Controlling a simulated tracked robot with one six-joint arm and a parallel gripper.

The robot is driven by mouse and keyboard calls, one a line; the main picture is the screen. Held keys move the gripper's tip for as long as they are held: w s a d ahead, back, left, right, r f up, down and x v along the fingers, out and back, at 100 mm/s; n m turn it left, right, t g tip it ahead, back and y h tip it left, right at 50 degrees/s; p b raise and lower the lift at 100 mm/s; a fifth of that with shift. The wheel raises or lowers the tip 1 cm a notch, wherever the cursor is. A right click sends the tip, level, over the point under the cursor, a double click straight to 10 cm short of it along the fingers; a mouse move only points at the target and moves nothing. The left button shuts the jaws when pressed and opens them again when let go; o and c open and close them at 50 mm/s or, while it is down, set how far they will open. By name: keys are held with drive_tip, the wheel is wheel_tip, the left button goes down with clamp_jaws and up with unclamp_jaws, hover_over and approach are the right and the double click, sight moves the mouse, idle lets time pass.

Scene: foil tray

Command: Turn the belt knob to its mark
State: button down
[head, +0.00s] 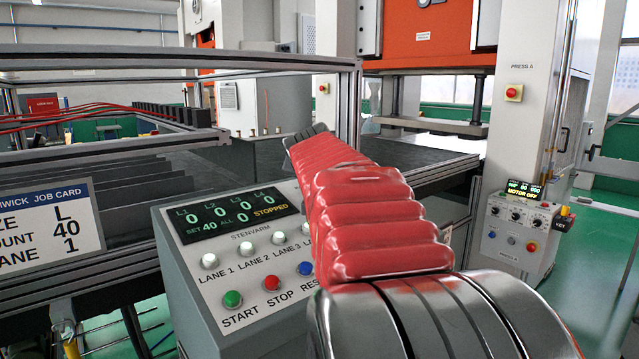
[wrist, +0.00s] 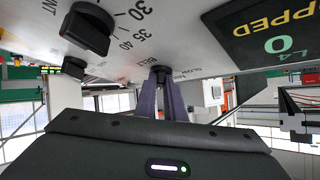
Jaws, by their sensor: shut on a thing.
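The belt knob (wrist: 159,71) is a small dark knob on the underside-tilted white panel in the wrist view, beside the printed words BELT and SLOW. My gripper (wrist: 164,82) is shut on it with two purple-grey fingers. The knob's pointer and its mark cannot be made out behind the fingers. In the head view, my red-sleeved arm hides the knob and gripper. The control panel (head: 190,271) there has a display (head: 236,214) reading STOPPED, SET 40 and ALL 0.
A larger black knob (wrist: 88,28) sits by a scale with 30, 35 and 40. Another black knob (wrist: 75,67) is nearby. Green START (head: 232,299), red STOP (head: 271,283) and blue RESET (head: 305,268) buttons line the panel. A job card (head: 48,221) stands at left.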

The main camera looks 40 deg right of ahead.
drive_tip(key=shift+f, duration=0.1)
drive_tip(key=c, duration=1.8)
unclamp_jaws()
drive_tip(key=shift+c, duration=0.2)
drive_tip(key=shift+a, duration=0.1)
drive_tip(key=v, duration=1.3)
drive_tip(key=shift+s+a, duration=0.15)
drive_tip(key=shift+a, duration=0.05)
drive_tip(key=shift+s, duration=0.1)
